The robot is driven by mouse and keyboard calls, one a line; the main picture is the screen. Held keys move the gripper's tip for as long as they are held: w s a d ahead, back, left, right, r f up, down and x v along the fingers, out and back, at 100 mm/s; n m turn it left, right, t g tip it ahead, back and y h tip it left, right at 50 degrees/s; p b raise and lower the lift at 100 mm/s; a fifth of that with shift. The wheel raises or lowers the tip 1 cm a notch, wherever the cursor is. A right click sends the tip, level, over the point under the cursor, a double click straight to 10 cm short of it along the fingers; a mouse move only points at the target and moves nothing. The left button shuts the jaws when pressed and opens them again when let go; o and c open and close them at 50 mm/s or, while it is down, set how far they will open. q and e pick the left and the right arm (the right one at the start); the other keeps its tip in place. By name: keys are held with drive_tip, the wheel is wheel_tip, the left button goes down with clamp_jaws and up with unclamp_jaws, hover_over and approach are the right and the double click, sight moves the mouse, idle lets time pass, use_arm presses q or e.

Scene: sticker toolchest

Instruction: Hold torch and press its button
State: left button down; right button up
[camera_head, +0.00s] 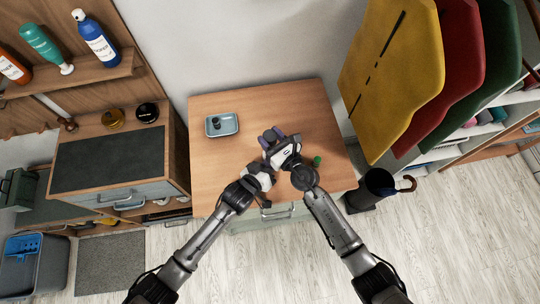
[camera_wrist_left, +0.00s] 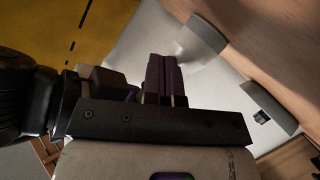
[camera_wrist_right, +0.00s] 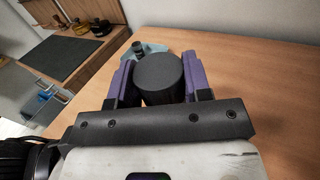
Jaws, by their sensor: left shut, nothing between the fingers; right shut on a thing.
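The torch (camera_wrist_right: 160,78) shows in the right wrist view as a dark round end between the two purple fingers. My right gripper (camera_head: 280,135) is shut on it above the wooden cabinet top. My left gripper (camera_wrist_left: 165,76) is shut with nothing between its fingers. In the head view the left gripper is close against the right one, and its fingertips are largely hidden. In the left wrist view a pale flared shape with a grey end, likely the torch, is just beyond the fingertips. I cannot tell whether they touch it. The torch's button is not visible.
A light blue tray (camera_head: 237,125) with a small dark item (camera_head: 216,123) lies at the back left of the cabinet top (camera_head: 285,98). A small green piece (camera_head: 317,160) stands right of the grippers. A yellow board (camera_head: 390,75) hangs at the right.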

use_arm(q)
drive_tip(key=shift+w+r, duration=0.1)
drive_tip(key=shift+w, duration=0.05)
drive_tip(key=shift+s+d+r, duration=0.1)
drive_tip(key=shift+s, duration=0.55)
drive_tip(key=shift+s+d, duration=0.2)
drive_tip(key=shift+s, duration=2.2)
drive_tip(key=s, duration=0.4)
drive_tip(key=shift+s+d, duration=0.15)
drive_tip(key=shift+d, duration=0.2)
drive_tip(key=shift+w+a, duration=0.2)
drive_tip(key=shift+w, duration=1.25)
drive_tip(key=shift+w+a, duration=0.2)
drive_tip(key=shift+w, duration=1.3)
drive_tip(key=shift+w+a, duration=0.2)
drive_tip(key=shift+w, duration=1.25)
